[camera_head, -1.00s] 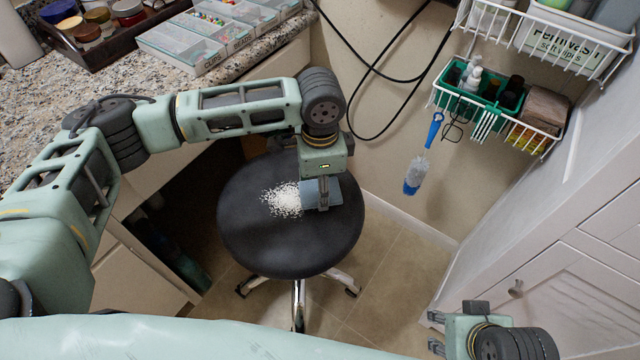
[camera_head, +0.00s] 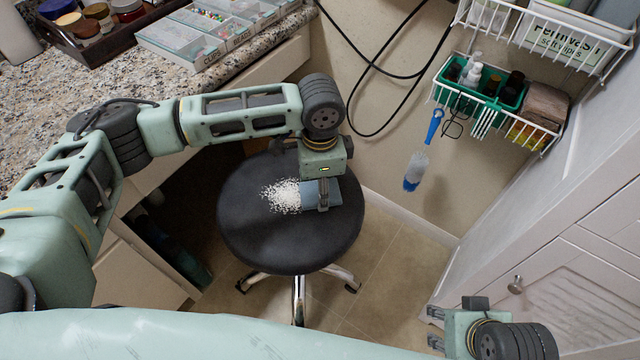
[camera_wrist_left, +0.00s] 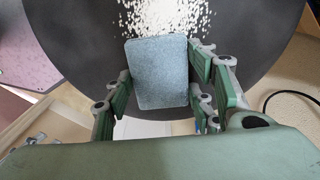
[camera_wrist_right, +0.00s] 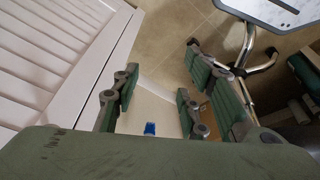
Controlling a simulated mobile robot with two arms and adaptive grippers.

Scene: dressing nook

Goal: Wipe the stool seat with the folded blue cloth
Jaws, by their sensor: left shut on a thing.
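The round dark stool seat (camera_head: 285,243) is in the middle of the head view. A patch of white crumbs (camera_head: 282,197) lies on it, left of the folded blue cloth (camera_head: 309,192). My left gripper (camera_head: 323,203) reaches down over the seat, shut on the cloth, which appears to lie flat on the seat. In the left wrist view the cloth (camera_wrist_left: 158,75) sits between the fingers, with the crumbs (camera_wrist_left: 165,15) just beyond its far edge. My right gripper (camera_head: 435,328) is open and empty at the lower right, away from the stool; its spread fingers show in the right wrist view (camera_wrist_right: 162,85).
A granite counter (camera_head: 50,130) with organizer trays (camera_head: 178,42) is at upper left. A wire rack (camera_head: 545,140) with a green caddy (camera_head: 512,98) and a hanging blue brush (camera_head: 415,170) is on the wall. A white cabinet (camera_head: 590,280) stands at right. Black cables hang behind the stool.

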